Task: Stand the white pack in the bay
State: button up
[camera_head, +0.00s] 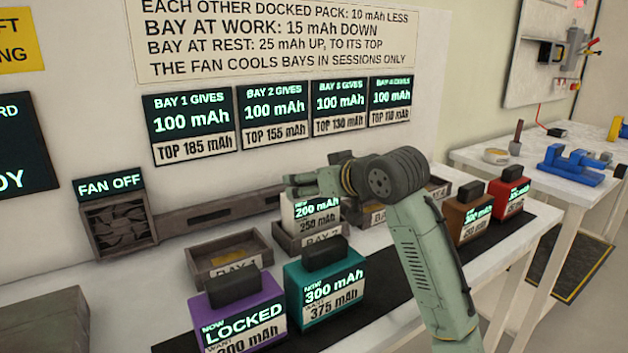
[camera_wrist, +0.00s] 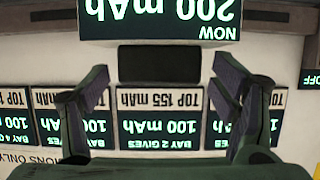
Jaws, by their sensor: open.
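The white pack (camera_head: 318,218), with a lit face reading 200 mAh over 250 mAh, stands upright at the bay labelled BAY 2 (camera_head: 322,238). The bay's front edge hides its base, so I cannot tell how it is seated. In the wrist view the pack (camera_wrist: 158,18) is upside down at the top, its black handle (camera_wrist: 158,63) below it. My gripper (camera_head: 300,183) is open at the top of the pack. In the wrist view my gripper's fingers (camera_wrist: 160,78) lie on either side of the handle, with gaps showing at both sides.
BAY 1 (camera_head: 234,268) is empty. A purple pack (camera_head: 240,312) reading LOCKED and a teal pack (camera_head: 325,285) stand in front of the bays. Brown (camera_head: 470,215) and red (camera_head: 510,190) packs stand to the right. A fan (camera_head: 118,226) is at the left.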

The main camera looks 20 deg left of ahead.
jog(key=shift+r, duration=0.1)
jog(key=shift+d+r, duration=0.1)
jog(key=shift+r, duration=0.05)
jog(key=b+v, duration=0.1)
jog(key=v, duration=1.1)
